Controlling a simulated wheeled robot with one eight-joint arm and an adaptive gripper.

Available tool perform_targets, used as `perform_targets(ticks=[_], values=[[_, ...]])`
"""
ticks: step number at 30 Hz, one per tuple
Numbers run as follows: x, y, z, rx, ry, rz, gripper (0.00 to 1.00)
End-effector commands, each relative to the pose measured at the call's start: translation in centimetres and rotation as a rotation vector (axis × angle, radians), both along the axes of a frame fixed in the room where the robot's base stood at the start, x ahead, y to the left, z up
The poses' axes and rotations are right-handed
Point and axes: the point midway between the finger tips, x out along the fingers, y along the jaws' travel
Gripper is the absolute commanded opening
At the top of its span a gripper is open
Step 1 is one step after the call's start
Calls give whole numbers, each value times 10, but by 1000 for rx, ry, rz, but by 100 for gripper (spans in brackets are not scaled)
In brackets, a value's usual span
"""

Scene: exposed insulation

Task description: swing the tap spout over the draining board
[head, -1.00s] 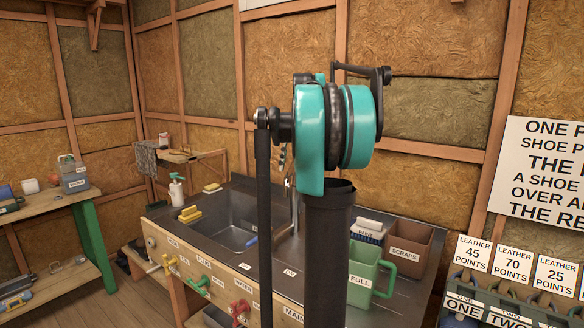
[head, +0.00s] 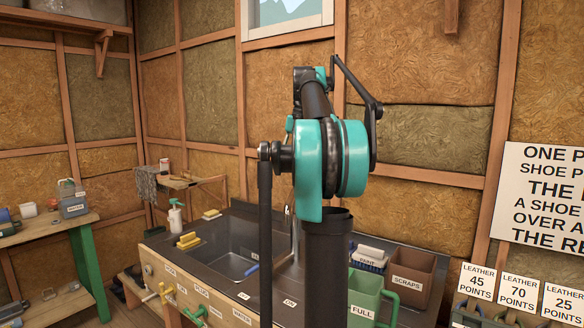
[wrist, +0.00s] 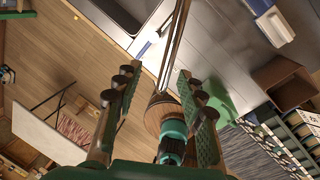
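The tap (head: 294,228) is a slim chrome post at the sink (head: 228,246), partly hidden by my arm in the head view. I cannot make out its spout direction there. The grey metal draining board (head: 284,282) lies right of the basin and also shows in the wrist view (wrist: 222,50). My gripper (wrist: 158,84) has its two green-padded fingers apart. A slim metal bar (wrist: 176,45) shows between and beyond them, likely the tap. I cannot tell whether it touches the fingers. My gripper is hidden in the head view.
A green bin marked FULL (head: 365,299), a SCRAPS box (head: 409,277) and a brush (head: 370,255) stand on the right of the counter. Yellow sponges (head: 188,240) and a bottle (head: 175,215) are at the left. Coloured valves (head: 195,314) jut from the front.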

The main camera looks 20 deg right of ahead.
Motion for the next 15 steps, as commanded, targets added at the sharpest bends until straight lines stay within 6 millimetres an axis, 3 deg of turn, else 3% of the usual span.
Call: perform_targets(ticks=[1,5,9,15], values=[[0,0,0,0,1,-3,32],[0,1,0,13,8,-67,16],[2,4,1,50,34,-252,0],[5,10,3,122,91,-601,0]])
